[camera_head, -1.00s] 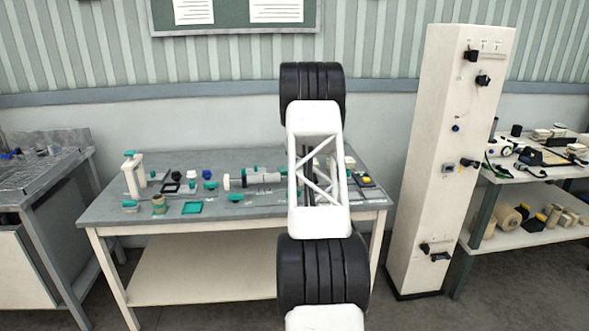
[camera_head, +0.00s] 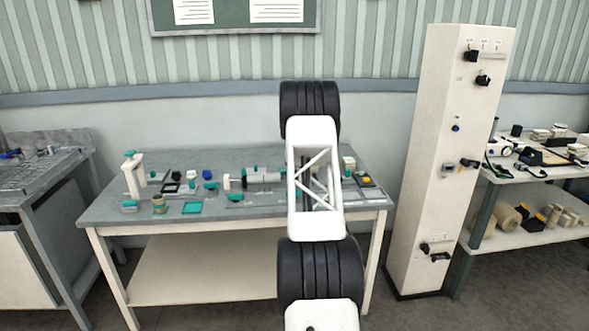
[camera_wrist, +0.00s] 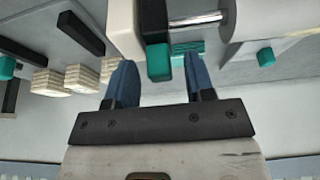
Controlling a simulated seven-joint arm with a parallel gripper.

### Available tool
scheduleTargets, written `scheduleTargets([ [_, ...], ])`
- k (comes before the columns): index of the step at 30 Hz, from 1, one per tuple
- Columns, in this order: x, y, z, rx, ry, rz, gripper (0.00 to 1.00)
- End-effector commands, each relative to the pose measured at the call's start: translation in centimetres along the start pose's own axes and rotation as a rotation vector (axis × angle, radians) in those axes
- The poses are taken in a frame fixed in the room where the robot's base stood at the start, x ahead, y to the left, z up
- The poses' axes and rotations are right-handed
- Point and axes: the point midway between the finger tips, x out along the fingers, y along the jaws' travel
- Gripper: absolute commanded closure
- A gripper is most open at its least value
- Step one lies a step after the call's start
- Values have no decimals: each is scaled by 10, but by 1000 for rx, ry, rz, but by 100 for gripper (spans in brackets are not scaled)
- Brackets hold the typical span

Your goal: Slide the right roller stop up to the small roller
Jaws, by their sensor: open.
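In the wrist view my gripper (camera_wrist: 161,82) has its two blue fingers apart. A dark upright piece with a teal end (camera_wrist: 158,62), which looks like a roller stop, reaches into the gap between them. It stands beside a white block (camera_wrist: 124,28) and near a bare metal shaft (camera_wrist: 200,18). A pale roller-like body (camera_wrist: 270,25) is to the right on that shaft. I cannot tell whether a finger touches the teal end. In the head view a grey roller (camera_head: 262,177) lies on the bench; my arm hides the bench right of it, and my gripper.
A white control column (camera_head: 440,150) stands to the right. In the wrist view, pale stacked blocks (camera_wrist: 80,78) and a dark bar (camera_wrist: 80,33) are at left.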

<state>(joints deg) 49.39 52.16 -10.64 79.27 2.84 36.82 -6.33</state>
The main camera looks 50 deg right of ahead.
Motion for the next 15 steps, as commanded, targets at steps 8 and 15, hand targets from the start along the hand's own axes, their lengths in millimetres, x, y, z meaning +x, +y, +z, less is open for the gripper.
scheduleTargets([
  [8, 6, 0, 0, 0, 1, 0, 51],
  [15, 6, 0, 0, 0, 1, 0, 54],
])
